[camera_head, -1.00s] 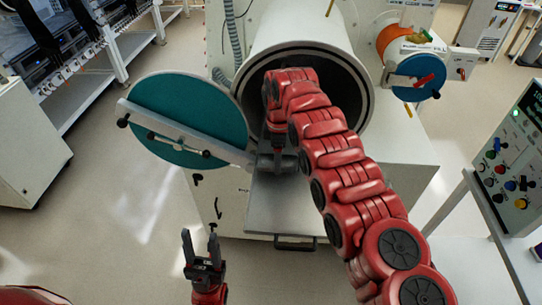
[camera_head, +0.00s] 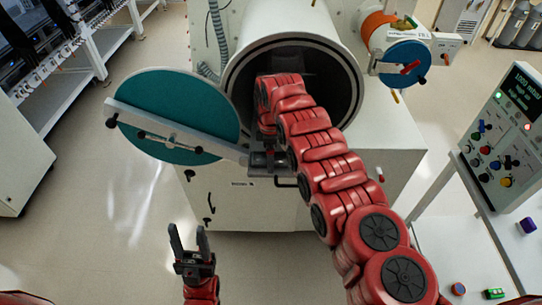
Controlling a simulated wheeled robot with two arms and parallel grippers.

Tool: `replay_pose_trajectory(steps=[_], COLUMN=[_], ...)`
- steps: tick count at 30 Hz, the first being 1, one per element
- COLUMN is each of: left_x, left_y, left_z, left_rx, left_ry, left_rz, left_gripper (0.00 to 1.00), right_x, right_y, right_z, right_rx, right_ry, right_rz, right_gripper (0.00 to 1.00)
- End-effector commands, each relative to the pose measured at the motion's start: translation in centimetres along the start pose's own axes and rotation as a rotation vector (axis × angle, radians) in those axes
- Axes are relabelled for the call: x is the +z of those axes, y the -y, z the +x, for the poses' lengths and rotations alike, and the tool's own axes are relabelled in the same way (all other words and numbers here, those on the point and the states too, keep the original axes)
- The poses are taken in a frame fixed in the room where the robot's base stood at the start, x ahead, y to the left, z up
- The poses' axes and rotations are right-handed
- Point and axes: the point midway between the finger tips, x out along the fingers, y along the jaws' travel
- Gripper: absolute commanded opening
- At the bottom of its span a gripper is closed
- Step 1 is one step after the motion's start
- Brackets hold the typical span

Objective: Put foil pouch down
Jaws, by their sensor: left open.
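I cannot see a foil pouch in this view. My left gripper (camera_head: 188,240) is in the lower left, jaws apart and empty, above the floor in front of the white cabinet. My right arm reaches from the lower right to the mouth of the large round chamber (camera_head: 232,82). Its wrist bends down at the opening, over a grey tray (camera_head: 262,172). The right gripper is mostly hidden by its own arm, so its jaws and anything in them do not show clearly.
The chamber's round teal door (camera_head: 178,95) stands open on the left, with a grey bar across it. A smaller port with a blue cover (camera_head: 402,65) is at upper right. A control panel (camera_head: 505,140) stands at the right, above a white table (camera_head: 455,250). Floor at left is clear.

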Motion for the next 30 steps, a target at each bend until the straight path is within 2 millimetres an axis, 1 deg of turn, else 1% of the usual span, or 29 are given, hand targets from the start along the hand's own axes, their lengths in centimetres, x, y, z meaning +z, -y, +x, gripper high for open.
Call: replay_pose_trajectory(steps=[11,14,16,20,23,24,27,30], left_x=[0.0,-0.1,0.0,0.0,0.2,0.3,0.2,0.3], left_y=[0.0,0.0,0.0,0.0,-0.1,-0.1,-0.1,-0.1], left_z=[0.1,0.5,0.2,-0.1,-1.2,-1.7,-1.4,-1.5], left_rx=[0.000,0.000,0.000,0.000,0.000,0.000,0.000,0.000], left_ry=[0.000,0.000,0.000,0.000,0.000,0.000,0.000,0.000], left_rz=[0.000,0.000,0.000,0.000,0.000,0.000,0.000,0.000], left_gripper=[0.50,0.50,0.50,0.50,0.50,0.50,0.50,0.50], right_x=[0.0,0.0,0.1,0.1,-0.1,-0.1,-0.2,-0.3], right_y=[0.1,0.0,-0.1,-0.1,-0.2,-0.2,-0.1,0.0], right_z=[-0.1,-0.5,-1.0,-3.0,-4.9,-5.8,-8.0,-9.8], right_rx=[-0.002,-0.002,0.000,0.001,0.006,0.007,0.003,0.003], right_ry=[0.001,0.000,-0.001,-0.001,0.000,-0.001,0.001,-0.003], right_rz=[0.000,0.000,0.001,0.001,-0.001,0.000,-0.002,-0.003], right_gripper=[1.00,1.00,1.00,1.00,1.00,1.00,1.00,1.00])
